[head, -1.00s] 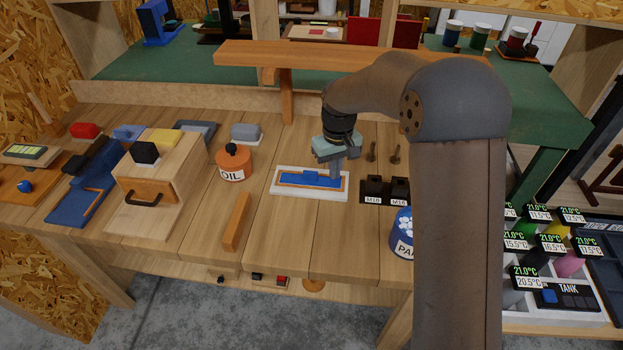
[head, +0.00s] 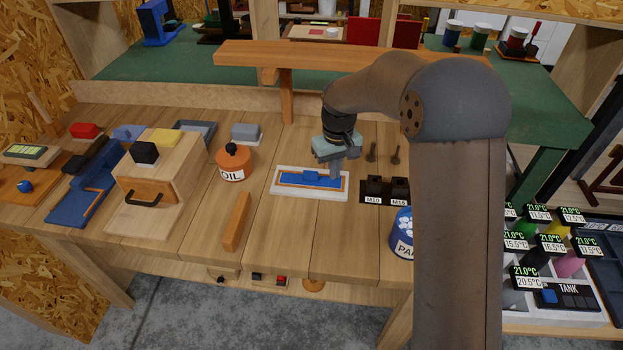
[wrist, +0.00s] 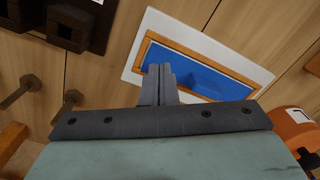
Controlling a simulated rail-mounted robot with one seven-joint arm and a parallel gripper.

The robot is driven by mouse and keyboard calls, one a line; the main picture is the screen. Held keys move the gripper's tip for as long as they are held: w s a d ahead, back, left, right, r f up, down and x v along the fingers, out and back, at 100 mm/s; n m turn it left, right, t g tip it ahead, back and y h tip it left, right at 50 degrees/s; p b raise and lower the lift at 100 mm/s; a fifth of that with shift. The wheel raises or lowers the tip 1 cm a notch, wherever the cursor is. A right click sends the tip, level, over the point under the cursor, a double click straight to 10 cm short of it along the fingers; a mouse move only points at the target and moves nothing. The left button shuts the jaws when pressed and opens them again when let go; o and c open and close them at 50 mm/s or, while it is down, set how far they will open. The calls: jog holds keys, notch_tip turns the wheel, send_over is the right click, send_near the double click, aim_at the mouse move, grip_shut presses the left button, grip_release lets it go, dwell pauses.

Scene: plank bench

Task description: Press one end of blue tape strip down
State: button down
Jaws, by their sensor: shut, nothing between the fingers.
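The blue tape strip (head: 306,180) lies inside an orange-edged frame on a white board (head: 281,194) in the middle of the bench. A small raised blue piece shows near the strip's middle in the head view. The strip also shows in the wrist view (wrist: 205,78), running away from the fingers toward the right. My gripper (head: 335,178) is shut and empty, its fingertips at the strip's right end in the head view. In the wrist view the closed fingers (wrist: 160,72) cover part of that end. Whether they touch the strip I cannot tell.
An orange oil can (head: 233,164) stands left of the board. A dark block holder (head: 372,189) and a blue paint can (head: 402,235) stand to the right. A wooden bar (head: 237,222) lies front left. Bare planks lie in front of the board.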

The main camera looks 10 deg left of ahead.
jog(key=shift+f+b, duration=0.65)
jog(key=shift+f, duration=0.4)
dwell(0.8)
jog(key=shift+r, duration=0.1)
notch_tip(320, 180, up, 9)
jog(key=p, duration=0.6)
dwell(0.4)
jog(key=s+d+r+m, duration=0.1)
jog(key=s+d+r, duration=0.2)
jog(key=s+d, duration=0.3)
jog(key=s+d+r+m, duration=0.2)
jog(key=s+d+r, duration=0.15)
jog(key=s, duration=0.45)
jog(key=s+d+f+m, duration=0.1)
jog(key=s+d, duration=0.2)
jog(key=s, duration=0.5)
jog(key=s+d+f+m, duration=0.1)
jog(key=s+d, duration=0.2)
jog(key=s, duration=0.5)
jog(key=shift+s+d+m+t, duration=0.25)
jog(key=shift+s+m+t, duration=0.05)
jog(key=shift+s+m, duration=0.1)
